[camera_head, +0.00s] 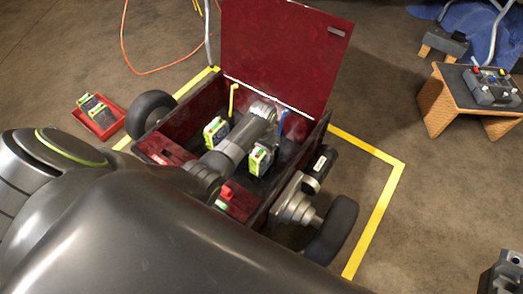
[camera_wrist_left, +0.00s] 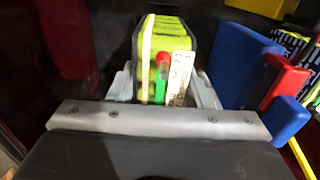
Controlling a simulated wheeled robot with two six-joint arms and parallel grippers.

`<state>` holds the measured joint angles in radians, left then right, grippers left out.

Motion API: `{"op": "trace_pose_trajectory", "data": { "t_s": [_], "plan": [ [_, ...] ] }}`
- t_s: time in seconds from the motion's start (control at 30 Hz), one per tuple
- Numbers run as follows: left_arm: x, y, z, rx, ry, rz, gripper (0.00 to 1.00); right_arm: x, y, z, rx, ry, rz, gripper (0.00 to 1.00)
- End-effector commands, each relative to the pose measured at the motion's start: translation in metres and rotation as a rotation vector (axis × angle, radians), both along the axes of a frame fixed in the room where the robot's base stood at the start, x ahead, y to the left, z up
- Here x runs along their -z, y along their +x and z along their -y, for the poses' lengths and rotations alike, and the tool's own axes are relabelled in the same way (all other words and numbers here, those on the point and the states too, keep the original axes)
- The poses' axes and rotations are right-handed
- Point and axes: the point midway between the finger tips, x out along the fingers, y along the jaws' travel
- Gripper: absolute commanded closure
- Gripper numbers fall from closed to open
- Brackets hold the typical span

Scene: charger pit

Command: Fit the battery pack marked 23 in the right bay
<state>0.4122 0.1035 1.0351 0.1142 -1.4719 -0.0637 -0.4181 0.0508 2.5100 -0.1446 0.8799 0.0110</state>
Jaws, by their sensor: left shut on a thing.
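My left gripper (camera_wrist_left: 165,84) is shut on a yellow-green battery pack (camera_wrist_left: 172,35). The pack stands between the two fingers in the left wrist view, with a red knob, a green part and a white label facing the camera. I cannot read the label for certain. In the head view my left arm reaches over the open red box and hides part of its inside. Two yellow-green packs show there, one left of the arm (camera_head: 215,131) and one right of it (camera_head: 261,160). The fingertips and bay edges are hidden. A dark grey part at the lower right corner may be my right gripper.
The red box (camera_head: 175,152) has its lid (camera_head: 285,50) raised, a yellow post (camera_head: 233,98) and a blue post (camera_head: 282,123). Black wheels flank it. A red tray (camera_head: 108,127) with packs lies left. A wooden stand (camera_head: 455,105) stands right. Taped floor nearby is clear.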

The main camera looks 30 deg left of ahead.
Motion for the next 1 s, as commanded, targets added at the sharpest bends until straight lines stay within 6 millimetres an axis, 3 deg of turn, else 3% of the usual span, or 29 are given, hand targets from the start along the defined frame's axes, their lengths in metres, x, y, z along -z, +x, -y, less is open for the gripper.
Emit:
{"op": "trace_pose_trajectory", "data": {
  "t_s": [1.0],
  "plan": [
    [0.015,0.003,0.000,0.001,0.000,0.006,1.00,0.008,0.000,0.000,0.000,0.000,0.000,0.64]
  ]
}}
